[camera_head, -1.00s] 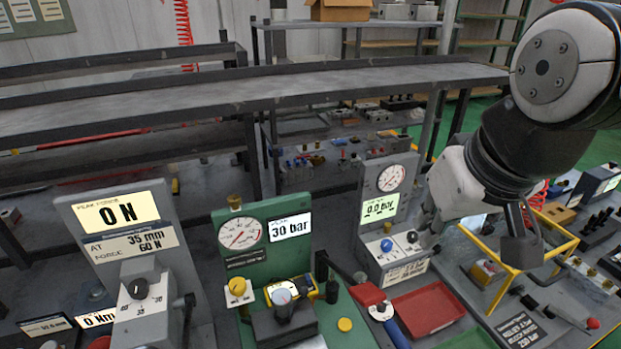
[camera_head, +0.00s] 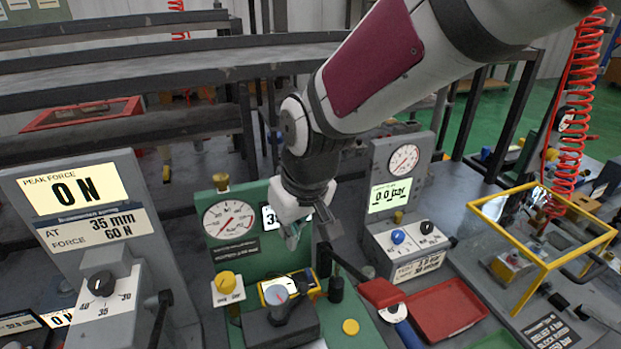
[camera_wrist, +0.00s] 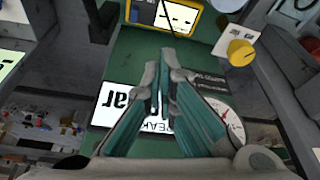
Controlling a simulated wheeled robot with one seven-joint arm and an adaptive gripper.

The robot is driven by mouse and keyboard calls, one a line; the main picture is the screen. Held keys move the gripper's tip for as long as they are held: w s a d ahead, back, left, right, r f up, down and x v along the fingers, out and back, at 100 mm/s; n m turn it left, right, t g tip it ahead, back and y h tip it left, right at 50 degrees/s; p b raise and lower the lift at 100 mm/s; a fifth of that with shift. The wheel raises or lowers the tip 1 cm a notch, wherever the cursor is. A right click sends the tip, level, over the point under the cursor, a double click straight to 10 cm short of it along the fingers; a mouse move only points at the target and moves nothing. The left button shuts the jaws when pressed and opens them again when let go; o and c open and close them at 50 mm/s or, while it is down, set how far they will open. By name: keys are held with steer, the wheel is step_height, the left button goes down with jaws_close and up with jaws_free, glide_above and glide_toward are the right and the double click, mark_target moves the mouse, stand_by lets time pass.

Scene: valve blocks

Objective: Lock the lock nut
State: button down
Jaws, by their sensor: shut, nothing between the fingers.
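The green test station (camera_head: 340,325) stands in the middle of the head view. I cannot make out the lock nut for certain. My gripper (camera_head: 292,240) is shut and empty, pointing down in front of the station's upright panel, above and behind the block. It covers part of the panel's display. In the wrist view, the closed fingertips (camera_wrist: 172,58) lie over the green panel, with the yellow-framed display (camera_wrist: 165,14) beyond them.
A pressure gauge (camera_head: 229,219) and a yellow knob (camera_head: 226,282) are left of my gripper. A black lever (camera_head: 340,262) rises close to its right. The force tester (camera_head: 95,235) stands left; a red tray (camera_head: 445,308) and yellow frame (camera_head: 545,275) lie right.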

steer(key=x, duration=0.9)
steer(key=shift+f, duration=0.45)
steer(key=shift+s+d+r, duration=0.2)
steer(key=shift+s+d, duration=0.35)
steer(key=shift+s, duration=0.2)
steer(key=shift+s+d+r, duration=0.2)
steer(key=shift+s+d, duration=0.4)
steer(key=shift+s, duration=0.15)
steer(key=shift+d+p, duration=0.1)
steer(key=shift+p, duration=0.2)
